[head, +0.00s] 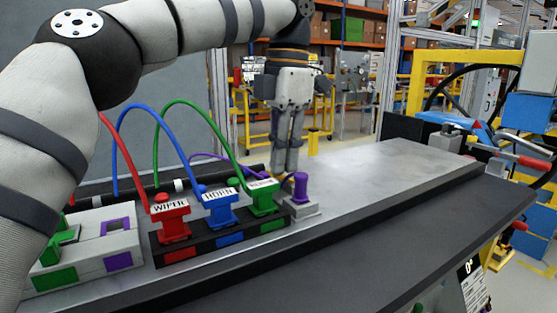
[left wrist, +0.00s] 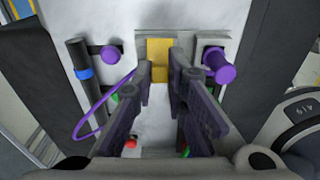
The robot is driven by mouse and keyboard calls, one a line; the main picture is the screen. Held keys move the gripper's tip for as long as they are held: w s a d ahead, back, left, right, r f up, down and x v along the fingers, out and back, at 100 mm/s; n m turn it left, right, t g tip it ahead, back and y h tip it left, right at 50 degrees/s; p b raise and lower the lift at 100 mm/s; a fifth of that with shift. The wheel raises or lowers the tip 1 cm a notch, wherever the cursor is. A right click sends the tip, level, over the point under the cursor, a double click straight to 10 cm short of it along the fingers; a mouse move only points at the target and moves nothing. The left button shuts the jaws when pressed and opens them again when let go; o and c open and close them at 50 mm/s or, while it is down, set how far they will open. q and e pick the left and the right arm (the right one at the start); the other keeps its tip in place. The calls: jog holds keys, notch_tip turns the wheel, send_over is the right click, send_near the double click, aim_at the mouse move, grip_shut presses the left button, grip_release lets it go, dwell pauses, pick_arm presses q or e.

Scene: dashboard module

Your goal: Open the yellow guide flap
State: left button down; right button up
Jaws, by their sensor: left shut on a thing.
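The yellow guide flap (left wrist: 159,58) shows in the left wrist view between my fingertips, set in a grey block. In the head view only a small yellow bit shows under the gripper. My left gripper (head: 286,168) points down at the far edge of the module, just behind the purple peg (head: 301,186). In the left wrist view its two fingers (left wrist: 161,72) stand on either side of the flap, shut on it. The fingers hide the flap's lower part. My right gripper is in neither view.
Red WIPER (head: 170,222), blue HORN (head: 222,211) and green (head: 262,197) plugs with looping cables stand left of the gripper. A white block (head: 88,250) with coloured marks is at far left. The grey plate (head: 390,170) to the right is clear.

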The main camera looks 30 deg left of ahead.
pick_arm(q)
jog(key=shift+w+d+g+y, duration=0.3)
jog(key=shift+g+y, duration=0.1)
jog(key=shift+g, duration=0.3)
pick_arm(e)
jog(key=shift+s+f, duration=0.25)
pick_arm(q)
jog(key=shift+r, duration=0.1)
jog(key=shift+a, duration=0.1)
jog(key=c, duration=1.6)
grip_release()
